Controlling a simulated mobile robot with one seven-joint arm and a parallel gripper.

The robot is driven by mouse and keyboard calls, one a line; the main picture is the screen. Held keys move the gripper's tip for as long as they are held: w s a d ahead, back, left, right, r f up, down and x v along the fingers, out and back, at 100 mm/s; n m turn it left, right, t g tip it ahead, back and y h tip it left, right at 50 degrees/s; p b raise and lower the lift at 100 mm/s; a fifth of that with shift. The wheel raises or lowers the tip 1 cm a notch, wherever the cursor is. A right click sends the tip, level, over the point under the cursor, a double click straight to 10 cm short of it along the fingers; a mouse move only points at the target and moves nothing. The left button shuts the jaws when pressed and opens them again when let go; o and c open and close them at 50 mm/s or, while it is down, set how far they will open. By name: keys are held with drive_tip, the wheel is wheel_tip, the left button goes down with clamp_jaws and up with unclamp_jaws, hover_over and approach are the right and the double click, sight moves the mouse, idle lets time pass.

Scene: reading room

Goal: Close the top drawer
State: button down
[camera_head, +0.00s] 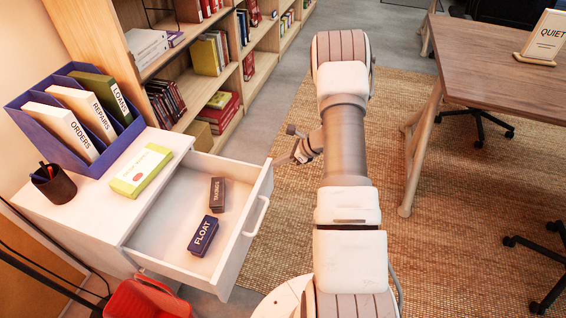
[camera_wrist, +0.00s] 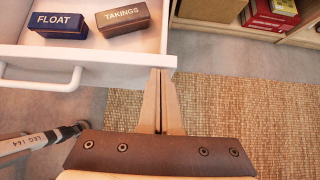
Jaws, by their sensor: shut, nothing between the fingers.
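The top drawer (camera_head: 170,226) of the white cabinet (camera_head: 62,206) stands pulled well out in the head view. A dark blue FLOAT box (camera_head: 203,236) and a brown TAKINGS box (camera_head: 217,194) lie inside it. The drawer's white handle (camera_head: 258,216) is on its front; it also shows at the left in the wrist view (camera_wrist: 40,80). My gripper (camera_head: 297,146) is just outside the drawer, near the far corner of its front. In the wrist view my fingers (camera_wrist: 161,75) are together and empty, pointing at the drawer front's right end. Whether they touch it I cannot tell.
On the cabinet top are a blue file holder (camera_head: 80,125), a pen cup (camera_head: 54,183) and a yellow-green book (camera_head: 142,170). A red bin (camera_head: 147,297) stands below the drawer. A bookcase (camera_head: 215,95) is behind; a wooden table (camera_head: 490,70) is at right.

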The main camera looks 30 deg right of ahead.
drive_tip(key=w+a, duration=1.7)
drive_tip(key=shift+w+a+b, duration=0.3)
drive_tip(key=shift+b, duration=0.05)
